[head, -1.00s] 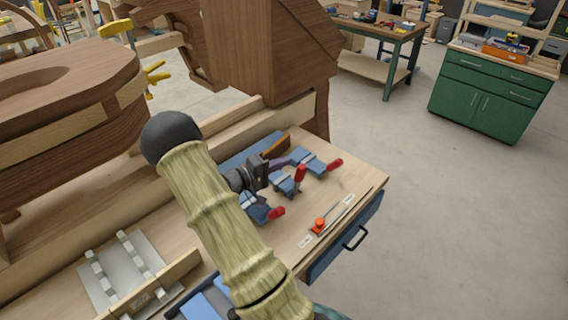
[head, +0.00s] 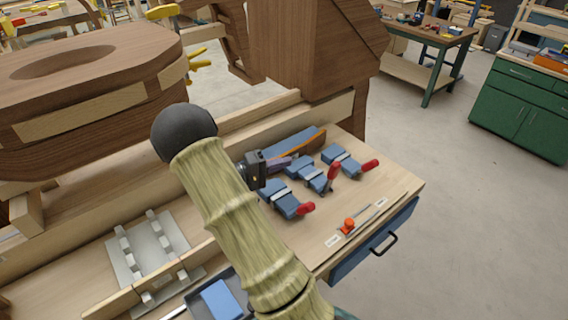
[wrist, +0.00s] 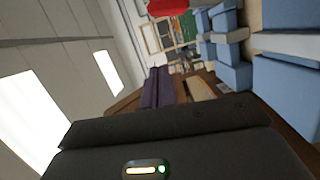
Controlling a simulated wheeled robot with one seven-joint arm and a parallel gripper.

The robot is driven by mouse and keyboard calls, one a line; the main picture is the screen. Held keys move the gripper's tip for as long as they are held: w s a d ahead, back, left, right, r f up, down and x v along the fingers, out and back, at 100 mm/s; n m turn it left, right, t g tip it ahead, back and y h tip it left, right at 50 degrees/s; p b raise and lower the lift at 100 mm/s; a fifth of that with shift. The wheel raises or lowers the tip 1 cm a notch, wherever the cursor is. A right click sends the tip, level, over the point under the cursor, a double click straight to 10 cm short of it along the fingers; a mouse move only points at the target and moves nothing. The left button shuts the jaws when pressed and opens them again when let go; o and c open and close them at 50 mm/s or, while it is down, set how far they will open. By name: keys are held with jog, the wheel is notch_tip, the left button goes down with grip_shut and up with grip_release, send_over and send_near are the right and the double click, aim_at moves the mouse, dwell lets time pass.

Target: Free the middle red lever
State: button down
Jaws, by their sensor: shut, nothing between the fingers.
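Three blue clamps with red levers stand in a row on the wooden bench. The middle red lever (head: 334,171) stands up steeply from its blue clamp (head: 314,180). The near red lever (head: 305,208) and the far red lever (head: 371,165) lie low, pointing toward the drawer side. My gripper (head: 284,163) is shut and empty, its purple fingers just left of the middle clamp and above the bench. In the wrist view the shut fingers (wrist: 158,88) show at centre, with blue clamp parts to the right and a red lever (wrist: 168,5) at the top edge.
A wooden rail and large brown chair forms (head: 305,50) stand behind the clamps. A metal fixture (head: 145,250) lies at left. Floor to the right is clear.

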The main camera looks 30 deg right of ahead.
jog(key=w+a+n+t+y, duration=0.1)
jog(key=w+a+t+y, duration=0.1)
jog(key=w+t+y, duration=0.45)
jog(key=a+r+n+t+y, duration=0.1)
jog(key=a+t+y, duration=0.4)
jog(key=a, duration=0.4)
jog(key=s+a+n+g+y, duration=0.1)
jog(key=s+a+g+y, duration=0.1)
jog(key=s+a+y, duration=0.55)
jog(key=s+a+g+h, duration=0.1)
jog(key=s+a+g, duration=0.2)
jog(key=s, duration=1)
jog(key=shift+s+f+g, duration=0.3)
jog(key=shift+f+g, duration=0.15)
